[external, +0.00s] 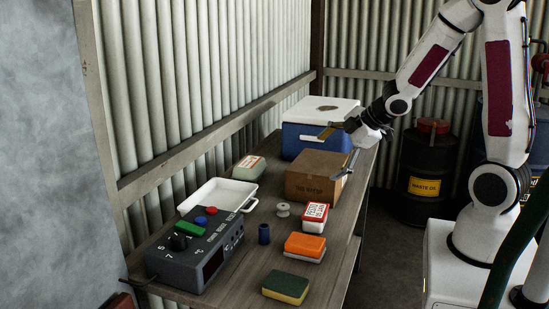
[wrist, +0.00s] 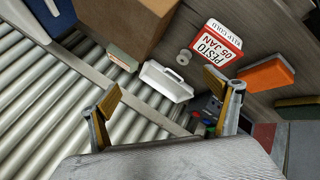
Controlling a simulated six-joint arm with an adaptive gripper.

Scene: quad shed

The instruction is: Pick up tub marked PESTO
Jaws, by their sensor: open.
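The tub marked PESTO (external: 315,217) is white with a red-bordered label. It stands on the bench to the right of a white spool and behind an orange-topped block. In the wrist view the PESTO tub (wrist: 217,47) is upper right of centre, its label reading PESTO 05 JAN and KEEP COLD. My gripper (external: 338,149) is open and empty, high over the cardboard box and near the cooler, well apart from the tub. In the wrist view my gripper (wrist: 162,90) shows its two spread fingers with the tub above the right one.
A cardboard box (external: 316,178) and a blue cooler (external: 304,138) stand behind the tub. The orange block (external: 305,245), spool (external: 283,210), dark blue cylinder (external: 263,234), white tray (external: 244,190), control box (external: 185,270) and green-yellow sponge (external: 286,290) are around it. A corrugated wall borders the bench.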

